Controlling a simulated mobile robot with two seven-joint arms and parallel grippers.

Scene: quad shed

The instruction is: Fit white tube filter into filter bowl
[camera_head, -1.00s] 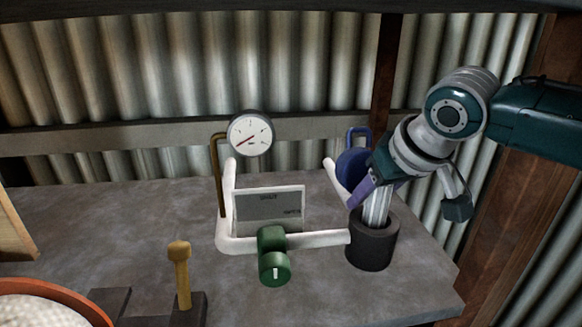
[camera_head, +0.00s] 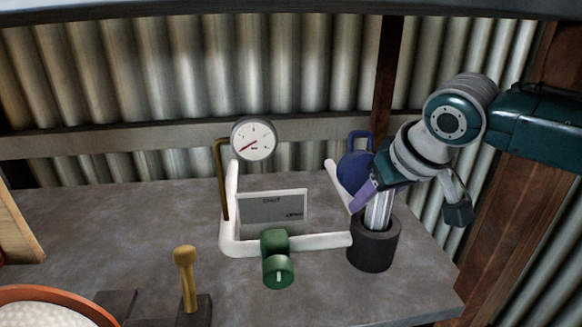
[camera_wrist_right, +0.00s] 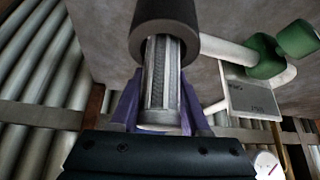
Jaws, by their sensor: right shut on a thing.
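The white tube filter (camera_head: 378,209) stands nearly upright with its lower end inside the mouth of the dark filter bowl (camera_head: 373,249) on the bench. My right gripper (camera_head: 366,194) is shut on the upper part of the filter, above the bowl's rim. In the right wrist view the ribbed filter (camera_wrist_right: 163,80) lies between the purple fingers (camera_wrist_right: 160,107), and its far end goes into the dark bowl (camera_wrist_right: 165,20). How deep it sits inside is hidden by the bowl wall. My left gripper is not in view.
White pipework (camera_head: 315,241) with a green valve (camera_head: 278,262) stands left of the bowl, beside a grey sign (camera_head: 272,207) and a pressure gauge (camera_head: 254,139). A blue kettlebell-like object (camera_head: 353,168) is behind the gripper. A yellow-handled tool (camera_head: 185,275) and an orange-rimmed bowl (camera_head: 50,291) are at front left.

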